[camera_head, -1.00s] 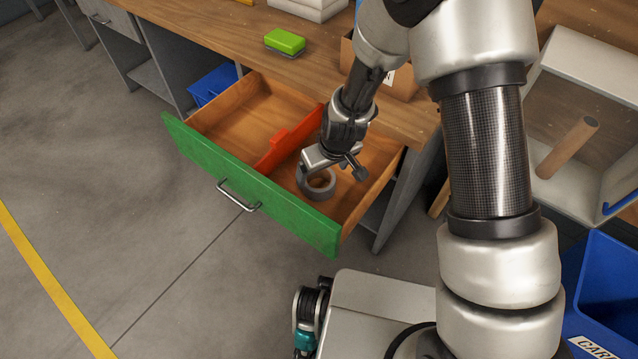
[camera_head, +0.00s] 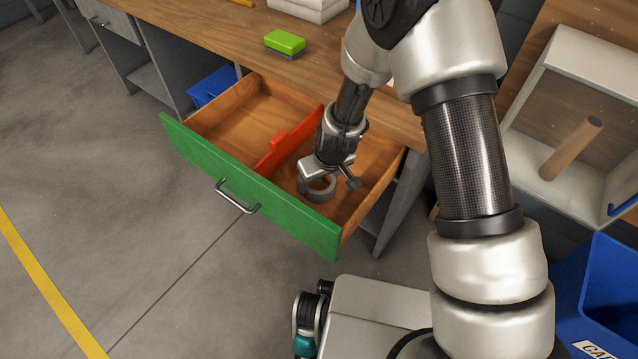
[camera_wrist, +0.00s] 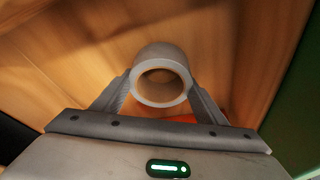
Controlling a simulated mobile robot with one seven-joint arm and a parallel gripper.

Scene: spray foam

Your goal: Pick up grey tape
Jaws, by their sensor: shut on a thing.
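The grey tape (camera_head: 318,190) is a ring-shaped roll inside the open drawer (camera_head: 250,196), in the compartment right of the red divider. My gripper (camera_head: 322,178) reaches down into the drawer from above and is shut on the roll. In the wrist view the tape (camera_wrist: 161,58) sits between the two fingers of my gripper (camera_wrist: 160,92), one on each side, with its round hole facing the camera. I cannot tell whether the roll still touches the drawer floor.
The drawer has a green front with a metal handle (camera_head: 238,196). The red divider (camera_head: 280,147) stands beside my gripper. A green sponge (camera_head: 285,41) lies on the wooden worktop (camera_head: 215,32). A blue bin (camera_head: 605,300) stands at the lower right. The drawer's left compartment looks empty.

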